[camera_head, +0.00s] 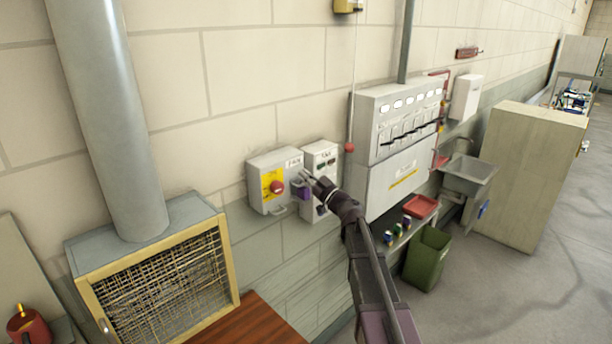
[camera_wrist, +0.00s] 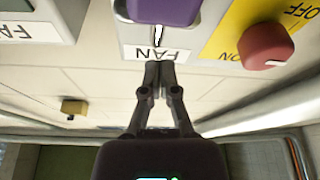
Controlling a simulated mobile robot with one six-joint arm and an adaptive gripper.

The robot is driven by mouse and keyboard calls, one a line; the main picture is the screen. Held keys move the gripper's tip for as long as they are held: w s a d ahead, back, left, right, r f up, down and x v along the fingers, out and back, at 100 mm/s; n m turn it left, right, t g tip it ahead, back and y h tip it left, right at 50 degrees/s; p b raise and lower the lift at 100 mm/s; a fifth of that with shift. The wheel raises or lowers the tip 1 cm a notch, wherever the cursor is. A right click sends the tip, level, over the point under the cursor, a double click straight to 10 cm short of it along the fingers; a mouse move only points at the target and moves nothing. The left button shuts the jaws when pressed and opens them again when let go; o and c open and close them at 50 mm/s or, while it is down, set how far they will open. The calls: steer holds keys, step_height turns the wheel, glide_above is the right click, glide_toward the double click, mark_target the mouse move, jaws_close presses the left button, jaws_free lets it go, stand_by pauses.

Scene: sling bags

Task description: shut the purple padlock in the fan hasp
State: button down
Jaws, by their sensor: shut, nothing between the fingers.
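The purple padlock (camera_head: 301,190) hangs at the right side of the grey fan isolator box (camera_head: 262,190), which has a red knob (camera_head: 277,187) on a yellow plate. In the wrist view, which is upside down, the padlock body (camera_wrist: 165,9) is at the top edge, partly cut off, with the FAN label (camera_wrist: 158,54) just below it in the picture.
A large switch panel (camera_head: 395,125), a shelf with a red tray (camera_head: 420,205) and a green bin (camera_head: 427,258) are further right.

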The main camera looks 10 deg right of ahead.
steer(key=shift+s+a+r+p, duration=0.1)
steer(key=shift+a+r+p, duration=0.05)
steer(key=shift+r+p, duration=0.45)
steer(key=b+v, duration=0.3)
steer(key=v, duration=0.7)
steer(key=shift+b, duration=0.35)
steer(key=d+f+m+t+h+b, duration=0.25)
steer(key=d+f+m+h, duration=0.7)
steer(key=h, duration=0.65)
steer(key=s+f+m+g+h+b, duration=0.2)
steer(key=s+f+m+g, duration=0.25)
steer(key=f+g, duration=0.35)
steer(key=s+a+f+n+g+y+b, duration=0.1)
steer(key=s+a+f+g, duration=0.2)
steer(key=s, duration=0.4)
steer(key=s+a+f+n+g+y+b, duration=0.1)
steer(key=s+a+f+g, duration=0.3)
steer(key=s+f, duration=0.2)
steer(key=s+a+f+n+g+y, duration=0.1)
steer(key=s+a+f+g, duration=0.3)
steer(key=s, duration=0.5)
steer(key=shift+s+f+n+y+b, duration=0.3)
steer(key=shift+s+f+y+b, duration=0.15)
steer(key=shift+f, duration=0.3)
